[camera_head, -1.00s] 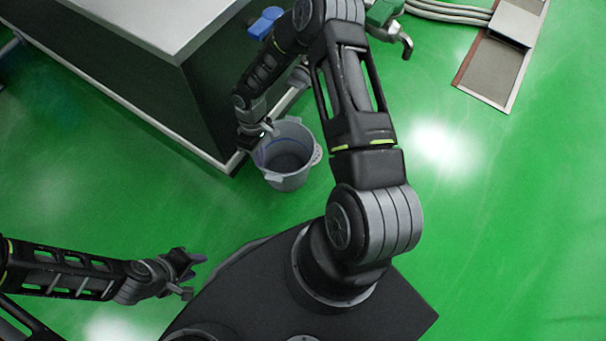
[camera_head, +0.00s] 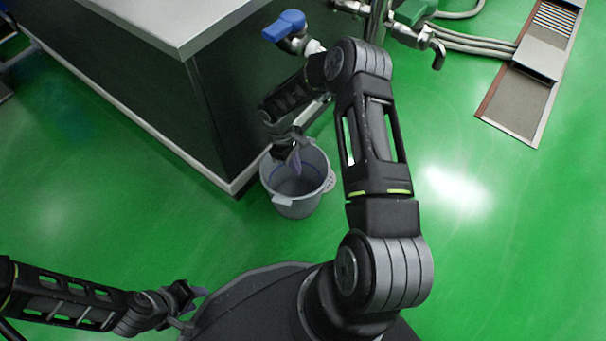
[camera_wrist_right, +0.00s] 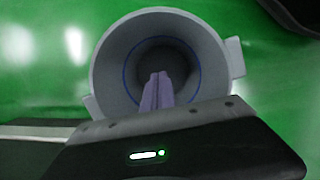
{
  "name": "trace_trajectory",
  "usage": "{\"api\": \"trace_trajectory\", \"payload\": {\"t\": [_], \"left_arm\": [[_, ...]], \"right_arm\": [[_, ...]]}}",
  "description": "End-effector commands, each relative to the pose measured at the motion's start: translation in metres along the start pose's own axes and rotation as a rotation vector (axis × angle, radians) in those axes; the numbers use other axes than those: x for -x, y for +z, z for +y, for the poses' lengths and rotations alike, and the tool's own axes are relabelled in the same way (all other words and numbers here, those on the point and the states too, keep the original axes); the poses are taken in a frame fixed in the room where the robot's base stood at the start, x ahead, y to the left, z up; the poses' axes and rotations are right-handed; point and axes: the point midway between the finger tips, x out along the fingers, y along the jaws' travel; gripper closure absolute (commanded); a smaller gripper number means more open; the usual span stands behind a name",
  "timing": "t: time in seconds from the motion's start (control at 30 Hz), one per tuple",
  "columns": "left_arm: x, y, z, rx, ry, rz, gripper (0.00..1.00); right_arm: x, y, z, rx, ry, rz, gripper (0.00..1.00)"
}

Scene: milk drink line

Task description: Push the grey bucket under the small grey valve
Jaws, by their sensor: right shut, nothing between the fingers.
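The grey bucket (camera_head: 299,207) stands upright on the green floor beside the corner of a dark cabinet, its open mouth up. My right gripper (camera_head: 294,168) reaches down over the bucket's mouth. In the right wrist view its fingers (camera_wrist_right: 157,88) are together and empty, in front of the grey bucket (camera_wrist_right: 107,62); whether they touch its wall is unclear. My left gripper (camera_head: 193,308) is open and empty at lower left.
The dark cabinet (camera_head: 150,95) with a pale top (camera_head: 150,12) stands left of the bucket. Pipes (camera_head: 470,36) run at the upper right toward a floor drain (camera_head: 517,100). The green floor right of my right arm is clear.

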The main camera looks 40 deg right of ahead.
Motion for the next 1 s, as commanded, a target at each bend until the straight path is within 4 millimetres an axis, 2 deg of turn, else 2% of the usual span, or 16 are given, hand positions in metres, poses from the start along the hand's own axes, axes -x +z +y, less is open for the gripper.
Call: {"api": "trace_trajectory", "payload": {"t": [0.17,0.5,0.73,1.0], "left_arm": [[-0.013,-0.001,-0.004,0.001,0.000,0.005,0.64],[-0.039,-0.004,-0.013,0.004,0.002,0.015,0.64],[-0.043,-0.005,-0.015,0.004,0.004,0.015,0.64],[-0.043,-0.005,-0.015,0.004,0.004,0.014,0.64]], "right_arm": [[-0.028,-0.001,-0.001,0.000,-0.003,0.000,1.00],[-0.097,-0.001,-0.001,-0.001,-0.002,0.001,1.00],[-0.101,0.030,0.001,-0.002,0.000,0.002,1.00],[-0.101,0.039,0.000,-0.001,0.001,0.002,1.00]]}}
